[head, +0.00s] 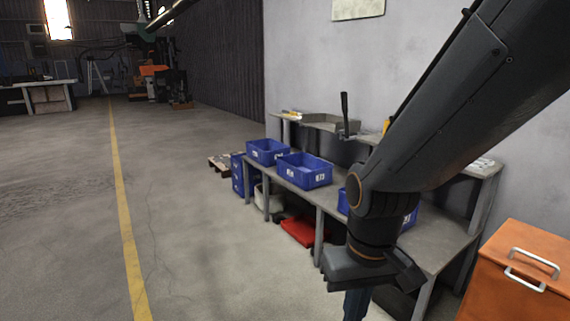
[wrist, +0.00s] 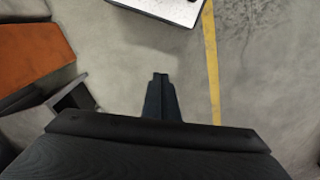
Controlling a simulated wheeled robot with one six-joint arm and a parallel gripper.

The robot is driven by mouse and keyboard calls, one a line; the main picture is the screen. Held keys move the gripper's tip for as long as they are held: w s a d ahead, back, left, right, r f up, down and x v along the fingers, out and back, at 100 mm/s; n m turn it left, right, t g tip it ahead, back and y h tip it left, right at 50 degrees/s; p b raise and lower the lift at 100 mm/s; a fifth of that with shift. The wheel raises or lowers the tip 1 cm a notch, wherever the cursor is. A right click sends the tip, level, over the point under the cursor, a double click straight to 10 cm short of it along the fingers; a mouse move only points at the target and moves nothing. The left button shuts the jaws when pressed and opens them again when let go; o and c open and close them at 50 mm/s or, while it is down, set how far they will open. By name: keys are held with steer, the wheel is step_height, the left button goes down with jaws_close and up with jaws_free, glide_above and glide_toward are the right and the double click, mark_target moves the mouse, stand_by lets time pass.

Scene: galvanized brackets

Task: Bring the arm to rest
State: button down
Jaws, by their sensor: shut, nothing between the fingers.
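My arm comes into the head view from the upper right and bends down at the wrist. My gripper (head: 355,306) hangs downward in front of the workbench, partly cut off by the lower picture edge. In the wrist view my gripper (wrist: 160,78) shows with its two dark fingers together and nothing between them.
A grey workbench (head: 298,196) stands along the wall with blue bins (head: 305,176) on it. A red bin (head: 298,233) is beneath it. An orange cabinet (head: 520,275) stands at the right. The floor left, with a yellow line (head: 121,205), is clear.

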steer(key=s+d+r+m+p, duration=0.2)
steer(key=d+r+p, duration=0.5)
steer(key=r+p, duration=0.2)
steer(key=shift+d+h+p, duration=0.3)
steer(key=shift+p, duration=0.45)
